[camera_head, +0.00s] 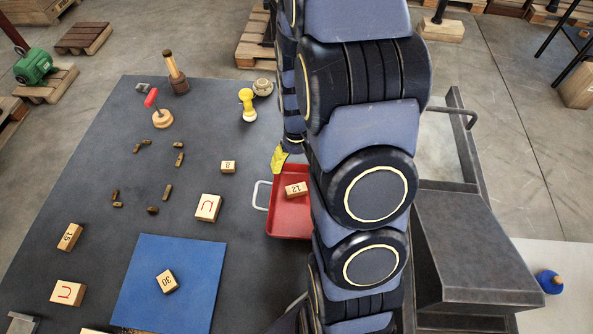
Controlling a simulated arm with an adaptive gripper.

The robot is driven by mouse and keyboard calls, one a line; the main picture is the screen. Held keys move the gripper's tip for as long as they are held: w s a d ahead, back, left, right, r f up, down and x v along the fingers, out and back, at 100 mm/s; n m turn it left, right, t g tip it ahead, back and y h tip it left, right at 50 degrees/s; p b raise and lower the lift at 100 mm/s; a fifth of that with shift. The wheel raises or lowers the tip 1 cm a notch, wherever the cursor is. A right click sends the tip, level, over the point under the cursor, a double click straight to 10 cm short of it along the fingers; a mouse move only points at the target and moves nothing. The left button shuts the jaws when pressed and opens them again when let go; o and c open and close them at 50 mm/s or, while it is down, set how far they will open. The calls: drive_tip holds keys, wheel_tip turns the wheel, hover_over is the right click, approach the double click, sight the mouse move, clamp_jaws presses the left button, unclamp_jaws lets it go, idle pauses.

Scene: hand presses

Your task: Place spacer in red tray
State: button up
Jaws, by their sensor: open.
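The red tray (290,228) sits on the dark mat, right of centre, with a pale handle at its left end; my arm hides its right side. A wooden block marked 12 (296,189) lies in the tray. Similar blocks marked 30 (166,281), 15 (70,237) and 8 (228,167) lie outside it; I cannot tell which block the task calls the spacer. My gripper (280,158) shows only in part, as a yellow finger at the tray's far end, apart from the block marked 12. It is open, with no object visible in it.
A blue mat (200,302) lies at the front. Blocks with a red U mark (208,208) and several small dark pieces lie around. Grey metal equipment (475,245) stands right.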

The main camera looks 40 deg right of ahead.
drive_tip(key=s+a+r+n, duration=0.2)
drive_tip(key=s+a+r, duration=0.2)
drive_tip(key=a+r, duration=0.55)
drive_tip(key=s+a+r+n+g, duration=0.1)
drive_tip(key=s+a+r+n, duration=0.1)
drive_tip(key=s+a+r, duration=0.3)
drive_tip(key=s+r, duration=0.4)
drive_tip(key=s, duration=0.3)
drive_tip(key=shift+a+r+g, duration=0.3)
drive_tip(key=shift+a, duration=0.05)
drive_tip(key=shift+s+a+f, duration=0.1)
drive_tip(key=shift+f, duration=0.05)
idle(0.5)
idle(2.0)
